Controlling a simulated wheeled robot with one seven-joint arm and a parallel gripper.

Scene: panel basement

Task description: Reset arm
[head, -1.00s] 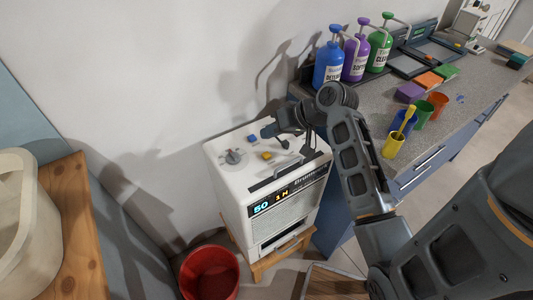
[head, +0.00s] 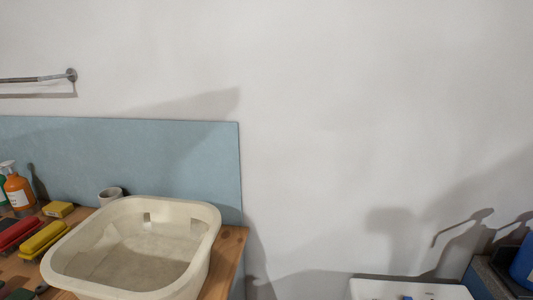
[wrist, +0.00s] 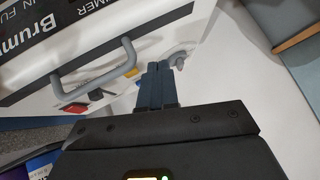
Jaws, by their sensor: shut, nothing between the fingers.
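My gripper (wrist: 155,84) shows in the wrist view. Its two dark blue-grey fingers are together with nothing between them. Beyond and to the left of the fingers is the white machine (wrist: 80,30) with "Brum" lettering, a grey bar handle (wrist: 98,78), a red switch (wrist: 75,108) and a yellow button (wrist: 131,72). The fingertips appear close to the machine's top panel; I cannot tell whether they touch it. In the head view only the top edge of the white machine (head: 410,290) shows, at the bottom right. My arm is out of that view.
In the head view a cream basin (head: 212,238) stands on a wooden table (head: 228,262) at the left. Yellow and red brushes (head: 42,240), a grey cup (head: 111,196) and an orange bottle (head: 18,192) are beside it. A metal rail (head: 35,79) is on the wall.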

